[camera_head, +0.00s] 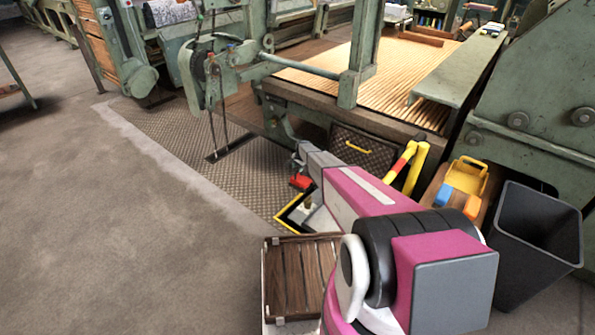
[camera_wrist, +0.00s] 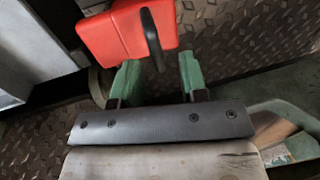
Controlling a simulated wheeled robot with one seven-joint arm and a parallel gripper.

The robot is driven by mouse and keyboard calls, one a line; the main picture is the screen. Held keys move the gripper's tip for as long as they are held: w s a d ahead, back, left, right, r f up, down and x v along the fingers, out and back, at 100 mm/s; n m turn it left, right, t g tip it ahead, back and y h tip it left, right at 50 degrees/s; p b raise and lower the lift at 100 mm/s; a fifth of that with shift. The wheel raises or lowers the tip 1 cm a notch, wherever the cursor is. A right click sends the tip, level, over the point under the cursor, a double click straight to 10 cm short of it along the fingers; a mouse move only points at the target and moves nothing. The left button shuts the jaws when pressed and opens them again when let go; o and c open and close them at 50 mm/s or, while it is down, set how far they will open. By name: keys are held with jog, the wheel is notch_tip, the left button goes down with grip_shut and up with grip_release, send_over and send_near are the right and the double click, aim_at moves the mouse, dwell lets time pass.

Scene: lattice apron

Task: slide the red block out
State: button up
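The red block (camera_head: 300,182) shows in the head view just below the end of my magenta arm, beside the machine's base. In the wrist view the red block (camera_wrist: 118,32) fills the top centre-left, with a dark curved piece (camera_wrist: 152,40) against its right side. My gripper (camera_wrist: 158,72) has its two green fingers spread apart, with no object clearly clamped between them. The block lies at or just beyond the fingertips; whether they touch cannot be told. In the head view my gripper (camera_head: 299,158) is small and its fingers are unclear.
A yellow-edged tray (camera_head: 283,218) is partly behind my arm. A slatted wooden crate (camera_head: 270,280) stands in front. A black bin (camera_head: 538,235) and a yellow carrier (camera_head: 467,176) stand right. The machine table (camera_head: 290,92) is behind. The floor at left is clear.

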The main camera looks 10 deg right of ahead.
notch_tip(320, 180, up, 8)
jog(key=s+d, duration=0.1)
dwell(0.4)
jog(key=s+d+r+n, duration=0.1)
jog(key=s+r+n, duration=0.2)
jog(key=s+r, duration=0.8)
jog(key=s+d+r+n+g+h, duration=0.1)
jog(key=s+r+n, duration=0.2)
jog(key=s+r, duration=0.8)
jog(key=s+d+r+n, duration=0.1)
jog(key=s+r+n, duration=0.2)
jog(key=s+r, duration=0.9)
jog(key=s, duration=2.1)
jog(key=shift+s+d+g+h, duration=0.2)
jog(key=shift+d+g+h, duration=0.05)
jog(key=shift+g+h, duration=0.05)
